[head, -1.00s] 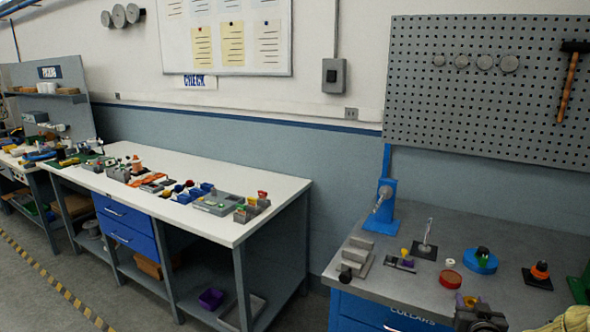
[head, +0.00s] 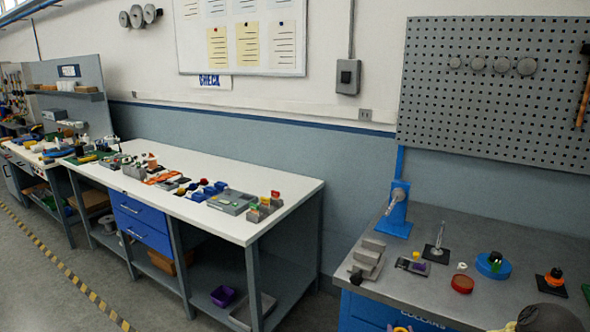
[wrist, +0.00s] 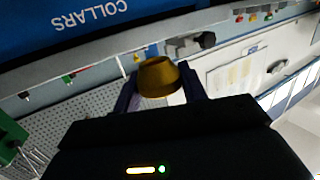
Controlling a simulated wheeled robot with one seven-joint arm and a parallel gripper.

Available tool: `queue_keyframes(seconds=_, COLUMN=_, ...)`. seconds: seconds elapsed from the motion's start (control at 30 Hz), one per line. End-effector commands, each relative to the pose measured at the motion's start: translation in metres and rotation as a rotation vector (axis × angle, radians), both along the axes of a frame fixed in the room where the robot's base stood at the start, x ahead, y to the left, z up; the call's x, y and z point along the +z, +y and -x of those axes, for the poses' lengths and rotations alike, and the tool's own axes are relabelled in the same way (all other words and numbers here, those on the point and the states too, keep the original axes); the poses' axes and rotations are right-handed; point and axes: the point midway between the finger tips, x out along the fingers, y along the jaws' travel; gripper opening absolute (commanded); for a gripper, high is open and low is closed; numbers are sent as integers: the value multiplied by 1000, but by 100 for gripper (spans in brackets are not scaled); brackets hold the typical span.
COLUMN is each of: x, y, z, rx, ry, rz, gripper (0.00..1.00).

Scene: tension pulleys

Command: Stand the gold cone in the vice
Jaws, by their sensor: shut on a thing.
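The gold cone (wrist: 158,78) is between the two dark purple fingers of my gripper (wrist: 160,88) in the wrist view, clear of any surface. It looks like a blunt, cut-off cone. My gripper is shut on it. In the head view only a sliver of purple and yellow shows at the bottom edge, probably my gripper and the cone. A grey stepped block with a dark knob, which looks like the vice (head: 369,256), stands on the right bench's left end. It also seems to show in the wrist view (wrist: 186,46), beyond the cone.
The grey-topped right bench (head: 455,290) also holds a plate with a yellow piece (head: 412,264), an upright rod on a black base (head: 437,252), a red dish (head: 462,284) and a blue disc (head: 493,265). A blue lever stand (head: 397,212) is at the back. A white bench (head: 250,226) stands left.

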Motion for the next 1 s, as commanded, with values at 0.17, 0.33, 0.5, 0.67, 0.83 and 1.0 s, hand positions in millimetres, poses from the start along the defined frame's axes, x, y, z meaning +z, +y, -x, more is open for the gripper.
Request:
queue_keyframes(seconds=0.17, x=-36, y=78, z=17, rx=75, ry=15, rz=-4, gripper=18)
queue_keyframes(seconds=0.33, x=-57, y=126, z=38, rx=117, ry=26, rz=8, gripper=18)
queue_keyframes(seconds=0.5, x=-63, y=141, z=46, rx=127, ry=28, rz=16, gripper=18)
queue_keyframes(seconds=0.67, x=-63, y=141, z=46, rx=126, ry=27, rz=17, gripper=18)
queue_keyframes(seconds=0.83, x=-63, y=140, z=46, rx=125, ry=27, rz=16, gripper=18)
queue_keyframes(seconds=1.0, x=-63, y=139, z=46, rx=124, ry=27, rz=16, gripper=18)
